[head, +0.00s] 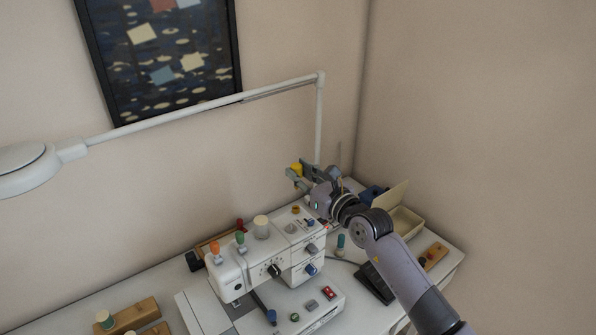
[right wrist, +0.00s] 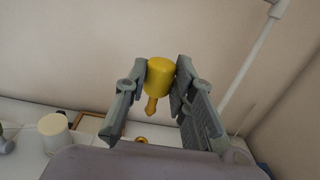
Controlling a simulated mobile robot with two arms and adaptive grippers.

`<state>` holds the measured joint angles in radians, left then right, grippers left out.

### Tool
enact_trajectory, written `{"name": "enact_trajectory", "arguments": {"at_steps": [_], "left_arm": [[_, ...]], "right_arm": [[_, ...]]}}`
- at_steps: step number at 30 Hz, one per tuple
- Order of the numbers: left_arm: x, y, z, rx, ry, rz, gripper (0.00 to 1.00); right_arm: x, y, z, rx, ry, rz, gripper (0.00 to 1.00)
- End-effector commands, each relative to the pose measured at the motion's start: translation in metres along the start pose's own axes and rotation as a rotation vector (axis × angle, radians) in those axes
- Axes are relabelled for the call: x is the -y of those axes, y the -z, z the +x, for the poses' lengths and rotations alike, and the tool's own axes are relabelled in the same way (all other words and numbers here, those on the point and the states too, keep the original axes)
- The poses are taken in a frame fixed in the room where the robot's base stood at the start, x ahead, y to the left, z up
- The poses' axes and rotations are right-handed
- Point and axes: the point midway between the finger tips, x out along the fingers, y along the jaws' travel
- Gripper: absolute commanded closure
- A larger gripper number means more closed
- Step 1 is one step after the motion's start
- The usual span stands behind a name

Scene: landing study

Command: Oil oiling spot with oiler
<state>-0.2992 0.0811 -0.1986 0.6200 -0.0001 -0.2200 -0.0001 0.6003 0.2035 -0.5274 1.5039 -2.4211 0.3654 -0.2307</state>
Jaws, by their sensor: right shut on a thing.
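A yellow oiler (head: 296,169) is in my right gripper (head: 302,175), above the back right of the sewing machine (head: 252,252). In the right wrist view the oiler (right wrist: 160,76) sits between the two fingers of the gripper (right wrist: 162,88), with its narrow spout pointing down. A small yellow-orange ring (head: 296,209) lies on the machine's top, apparently the oiling spot. It shows partly in the right wrist view (right wrist: 141,140), below the spout and apart from it. My left gripper is not in view.
Coloured spools and a cream cylinder (head: 262,226) stand on the machine. A lamp arm (head: 319,120) rises behind the gripper. An open cream box (head: 405,222) and a dark pedal (head: 374,283) are to the right. The wall corner is close behind.

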Motion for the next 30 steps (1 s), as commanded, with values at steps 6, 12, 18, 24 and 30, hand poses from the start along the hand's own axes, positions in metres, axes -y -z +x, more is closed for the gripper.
{"name": "enact_trajectory", "arguments": {"at_steps": [6, 12, 18, 24, 30], "left_arm": [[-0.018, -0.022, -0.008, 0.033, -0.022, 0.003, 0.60], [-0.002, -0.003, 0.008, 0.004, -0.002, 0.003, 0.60], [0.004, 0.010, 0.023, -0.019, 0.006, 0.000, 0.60], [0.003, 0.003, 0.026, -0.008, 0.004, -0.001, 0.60], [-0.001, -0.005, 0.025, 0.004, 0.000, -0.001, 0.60]], "right_arm": [[-0.001, -0.002, -0.001, 0.001, 0.007, 0.004, 1.00], [0.000, 0.018, -0.001, 0.002, 0.011, 0.002, 1.00], [0.000, 0.038, -0.001, 0.003, 0.011, 0.002, 1.00], [0.000, 0.044, -0.001, 0.004, 0.011, 0.001, 1.00], [0.000, 0.044, -0.001, 0.003, 0.011, 0.001, 1.00]]}}
